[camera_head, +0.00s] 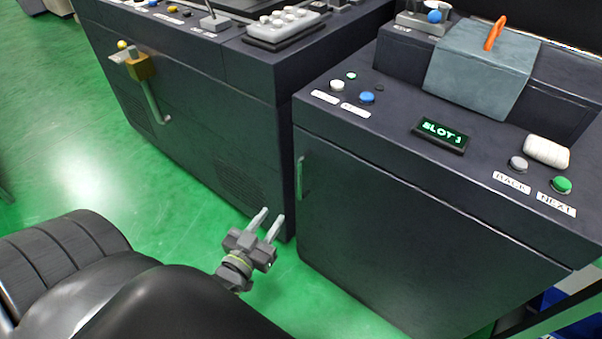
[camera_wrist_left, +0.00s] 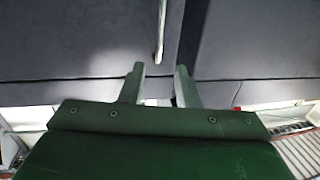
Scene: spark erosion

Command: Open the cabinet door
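The dark cabinet on the right (camera_head: 400,240) has a flat front door, shut, with a slim upright handle (camera_head: 300,178) near its left edge. My left gripper (camera_head: 272,214) is in front of the cabinets, below and left of that handle and apart from it. Its two fingers are spread with nothing between them. In the left wrist view the open fingers (camera_wrist_left: 160,72) point at dark panels. A pale upright bar (camera_wrist_left: 161,30), which looks like a handle, lies beyond the fingertips, about in line with the gap. My right gripper is not in view.
Buttons, a "SLOT" display (camera_head: 441,135) and a white spool (camera_head: 547,151) sit on the right cabinet's top. Green floor is clear at left.

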